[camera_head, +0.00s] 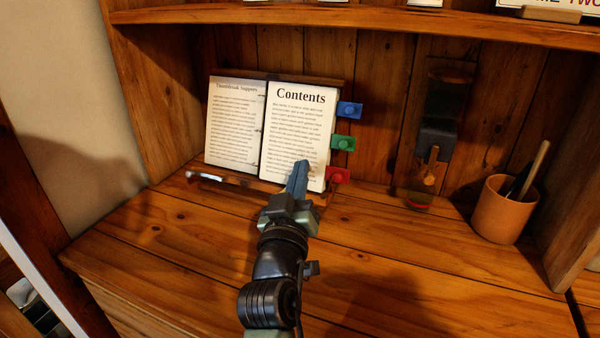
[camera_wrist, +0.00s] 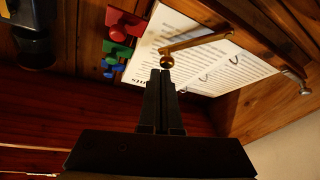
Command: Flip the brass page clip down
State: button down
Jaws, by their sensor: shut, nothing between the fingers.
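An open book stands on a wooden stand, its right page (camera_head: 298,120) headed "Contents". In the wrist view, which is turned over, a brass page clip (camera_wrist: 196,43) reaches across the page and ends in a round knob. My gripper (camera_head: 301,168) is shut and empty in front of the lower right page. Its fingertips (camera_wrist: 161,74) are right by the clip's knob; I cannot tell whether they touch. In the head view my gripper mostly hides this clip. A second, paler clip (camera_head: 205,177) shows at the stand's lower left, with a knob (camera_wrist: 305,91) in the wrist view.
Blue (camera_head: 349,110), green (camera_head: 343,143) and red (camera_head: 338,175) tabs stick out at the book's right edge. A clay pot (camera_head: 503,211) with sticks stands at the right. A dark holder hangs on the back wall. The shelf board (camera_head: 400,265) in front is clear.

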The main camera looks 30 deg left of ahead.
notch_tip(320, 180, up, 4)
jog(key=p, duration=0.2)
jog(key=a+f+b+v, duration=0.1)
jog(key=v, duration=0.8)
jog(key=shift+s+a, duration=0.2)
jog(key=shift+s, duration=0.35)
